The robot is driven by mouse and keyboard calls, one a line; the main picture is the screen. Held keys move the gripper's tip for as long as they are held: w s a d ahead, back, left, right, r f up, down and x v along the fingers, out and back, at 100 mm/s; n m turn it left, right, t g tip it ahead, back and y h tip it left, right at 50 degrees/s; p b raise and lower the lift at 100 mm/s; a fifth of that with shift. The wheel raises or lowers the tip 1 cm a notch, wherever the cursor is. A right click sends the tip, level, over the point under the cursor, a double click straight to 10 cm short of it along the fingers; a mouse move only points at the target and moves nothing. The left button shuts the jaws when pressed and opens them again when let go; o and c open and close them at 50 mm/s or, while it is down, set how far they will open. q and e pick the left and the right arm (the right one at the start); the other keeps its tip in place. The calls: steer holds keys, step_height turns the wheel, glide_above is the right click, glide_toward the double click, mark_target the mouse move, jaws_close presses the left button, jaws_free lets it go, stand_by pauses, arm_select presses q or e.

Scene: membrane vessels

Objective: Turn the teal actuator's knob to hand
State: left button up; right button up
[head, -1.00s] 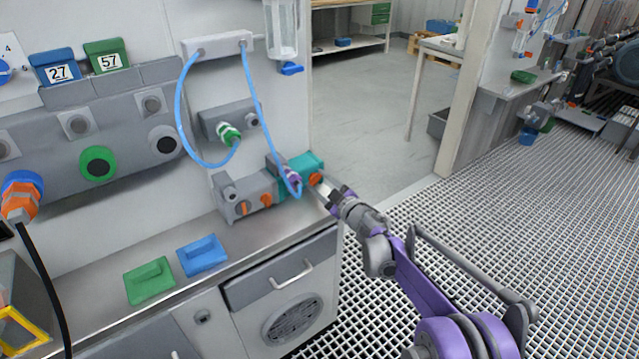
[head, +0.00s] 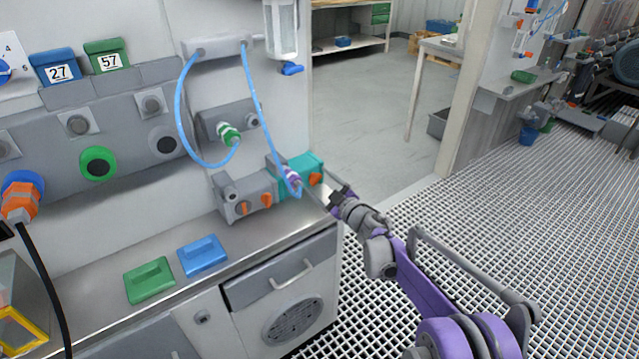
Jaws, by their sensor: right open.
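The teal actuator (head: 303,165) sits at the right end of the steel counter, beside the wall's edge. Its orange knob (head: 315,179) is on its front face, and a purple-ringed fitting (head: 292,178) with a blue hose is at its left. My right gripper (head: 325,197) is just right of and below the knob, apart from it as far as I can tell. It is open and empty, its fingers small and partly hidden by its own wrist. My left gripper is not in view.
A grey actuator (head: 243,193) with orange knobs stands left of the teal one. Blue hoses (head: 178,105) loop from a white manifold (head: 218,46). Green (head: 149,281) and blue (head: 202,256) covers lie on the counter (head: 105,277). Open grating floor (head: 500,230) lies to the right.

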steer(key=v, duration=1)
steer(key=shift+s+d, duration=0.15)
steer(key=shift+s, duration=0.1)
